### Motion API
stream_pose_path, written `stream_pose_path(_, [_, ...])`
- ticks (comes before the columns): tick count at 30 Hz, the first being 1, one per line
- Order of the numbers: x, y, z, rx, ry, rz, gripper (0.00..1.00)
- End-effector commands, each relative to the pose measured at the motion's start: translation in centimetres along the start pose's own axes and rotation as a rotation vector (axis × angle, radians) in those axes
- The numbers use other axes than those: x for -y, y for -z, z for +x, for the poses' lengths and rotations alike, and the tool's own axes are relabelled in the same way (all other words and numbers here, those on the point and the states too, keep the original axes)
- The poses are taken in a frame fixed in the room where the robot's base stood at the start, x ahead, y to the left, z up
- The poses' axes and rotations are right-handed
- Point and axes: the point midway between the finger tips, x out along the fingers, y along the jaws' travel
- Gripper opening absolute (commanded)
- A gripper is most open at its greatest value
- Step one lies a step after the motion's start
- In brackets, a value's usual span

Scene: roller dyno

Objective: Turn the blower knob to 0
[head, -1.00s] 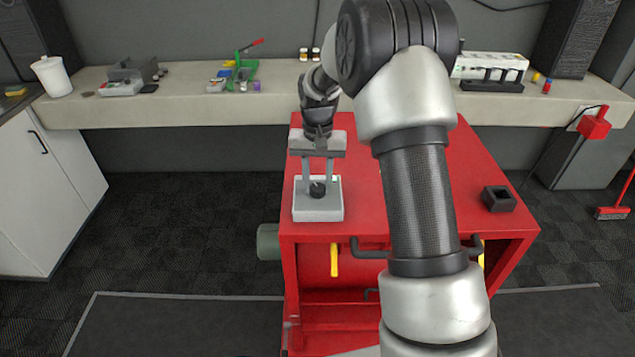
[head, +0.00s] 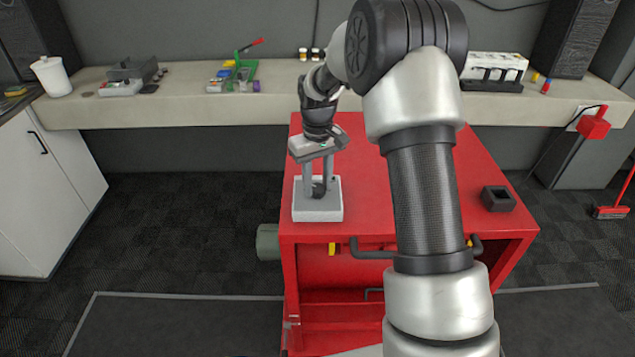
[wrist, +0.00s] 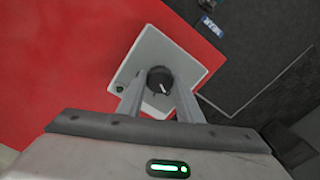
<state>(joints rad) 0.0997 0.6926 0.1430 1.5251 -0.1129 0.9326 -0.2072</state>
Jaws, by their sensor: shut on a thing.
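The blower knob (head: 318,189) is a small black dial on a light grey box (head: 318,208) that sits at the left front of the red cabinet top. In the wrist view the knob (wrist: 160,80) shows a white pointer mark on its face, on the pale box plate (wrist: 147,50). My gripper (head: 319,186) points down over the box, with its two fingers on either side of the knob. The wrist view shows the fingers (wrist: 160,92) closed about the knob. Any scale marks around the knob are too small to read.
The red cabinet (head: 400,190) has free room on top. A black square holder (head: 498,198) stands at its right front. A bench (head: 210,108) behind carries a white canister (head: 52,77), a grey device (head: 130,75) and a green tool stand (head: 243,72).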

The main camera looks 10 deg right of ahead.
Motion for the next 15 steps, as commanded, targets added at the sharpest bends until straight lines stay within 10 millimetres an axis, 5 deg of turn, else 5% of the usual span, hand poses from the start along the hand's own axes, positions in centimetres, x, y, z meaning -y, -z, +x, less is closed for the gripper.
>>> stream_pose_path(11, [-0.02,0.09,-0.11,-0.003,-0.002,-0.007,0.10])
stream_pose_path(12, [-0.02,0.09,-0.11,-0.003,-0.002,-0.006,0.37])
stream_pose_path(15, [-0.02,0.08,-0.09,-0.002,-0.002,-0.006,0.51])
